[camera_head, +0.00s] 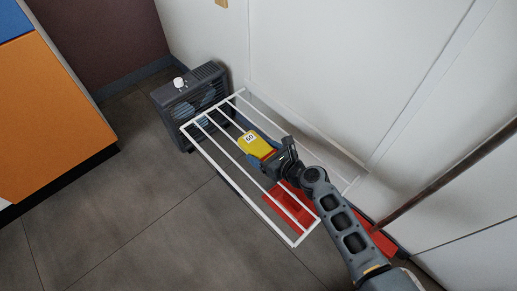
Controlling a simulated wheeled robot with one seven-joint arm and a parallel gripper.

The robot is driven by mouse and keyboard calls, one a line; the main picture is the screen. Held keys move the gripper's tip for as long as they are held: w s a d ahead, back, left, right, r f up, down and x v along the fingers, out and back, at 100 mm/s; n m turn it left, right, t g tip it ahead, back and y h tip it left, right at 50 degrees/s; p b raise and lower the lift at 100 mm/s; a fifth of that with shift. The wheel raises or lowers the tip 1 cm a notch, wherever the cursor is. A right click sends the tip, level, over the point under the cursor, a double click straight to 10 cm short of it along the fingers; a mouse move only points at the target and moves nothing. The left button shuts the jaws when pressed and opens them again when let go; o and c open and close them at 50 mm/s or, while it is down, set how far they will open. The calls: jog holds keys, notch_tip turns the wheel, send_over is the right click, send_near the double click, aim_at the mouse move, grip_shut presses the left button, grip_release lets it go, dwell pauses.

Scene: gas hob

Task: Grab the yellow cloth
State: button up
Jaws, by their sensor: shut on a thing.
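The yellow cloth (252,144) is a small bright patch with a white label that has dark marks on it. It lies at the white wire rack (213,151), near the rack's middle. My gripper (264,158) reaches in from the lower right and is shut on the cloth's near end. The fingertips and the gripped edge are partly hidden by the gripper body. I cannot tell whether the cloth still rests on the bars.
A dark box fan (190,104) with a white knob stands at the rack's far end. A red object (291,204) lies below the rack. White wall panels (330,75) stand close behind. An orange cabinet (55,105) is at left. Grey floor (130,222) in front is clear.

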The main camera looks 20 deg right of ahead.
jog(key=shift+c, duration=0.7)
jog(key=shift+r, duration=0.15)
